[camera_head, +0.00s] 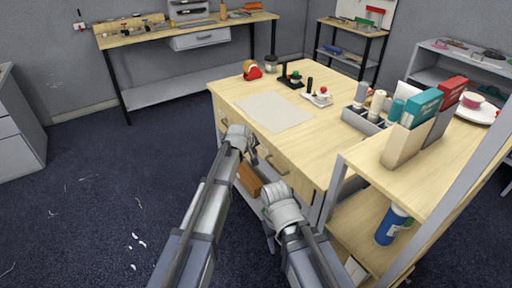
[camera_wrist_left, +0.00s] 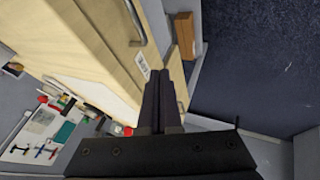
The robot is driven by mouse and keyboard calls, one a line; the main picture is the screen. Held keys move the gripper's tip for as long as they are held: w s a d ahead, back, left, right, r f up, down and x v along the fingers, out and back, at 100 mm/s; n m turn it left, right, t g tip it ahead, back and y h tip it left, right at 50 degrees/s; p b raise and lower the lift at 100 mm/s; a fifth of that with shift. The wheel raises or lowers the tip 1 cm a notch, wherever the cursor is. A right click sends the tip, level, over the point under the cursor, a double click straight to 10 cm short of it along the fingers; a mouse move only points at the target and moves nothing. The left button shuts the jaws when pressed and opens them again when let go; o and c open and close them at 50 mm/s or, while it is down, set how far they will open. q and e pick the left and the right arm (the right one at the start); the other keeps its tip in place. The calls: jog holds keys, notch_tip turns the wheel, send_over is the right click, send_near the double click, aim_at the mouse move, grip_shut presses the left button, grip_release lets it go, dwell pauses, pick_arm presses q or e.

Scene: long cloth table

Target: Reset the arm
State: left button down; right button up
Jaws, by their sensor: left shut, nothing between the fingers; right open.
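My left arm reaches in from the bottom of the head view, and its gripper (camera_head: 250,150) hangs beside the drawer front of the wooden desk (camera_head: 225,92). In the left wrist view the two dark fingers of this gripper (camera_wrist_left: 157,78) lie together with nothing between them, in front of the desk's drawers. My right gripper (camera_head: 268,222) is lower and nearer, left of the wooden shelf unit; its fingers are mostly hidden behind the wrist, and I see nothing held in it.
A white sheet (camera_head: 275,111) lies on the desk, with a red tape dispenser (camera_head: 252,70) behind it. An orange-brown block (camera_head: 249,179) shows below the drawers, also in the left wrist view (camera_wrist_left: 185,36). The shelf unit (camera_head: 447,165) stands close at right. Open carpet (camera_head: 100,190) lies left.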

pick_arm(q)
jog(key=shift+s+a+r, duration=0.1)
jog(key=shift+s+r, duration=0.2)
jog(key=shift+r, duration=0.05)
pick_arm(e)
jog(key=shift+r, duration=0.4)
pick_arm(q)
jog(key=s+a+m+g+y+p, duration=0.1)
jog(key=s+m+g+p, duration=0.1)
jog(key=s, duration=1.6)
jog(key=s+a+m+g+y+p, duration=0.1)
jog(key=s+m+g, duration=0.4)
jog(key=s, duration=1.3)
jog(key=shift+s+a+r+m+y+p, duration=0.35)
jog(key=shift+m+y+p, duration=0.45)
jog(key=shift+m+p, duration=0.35)
pick_arm(e)
notch_tip(320, 180, up, 5)
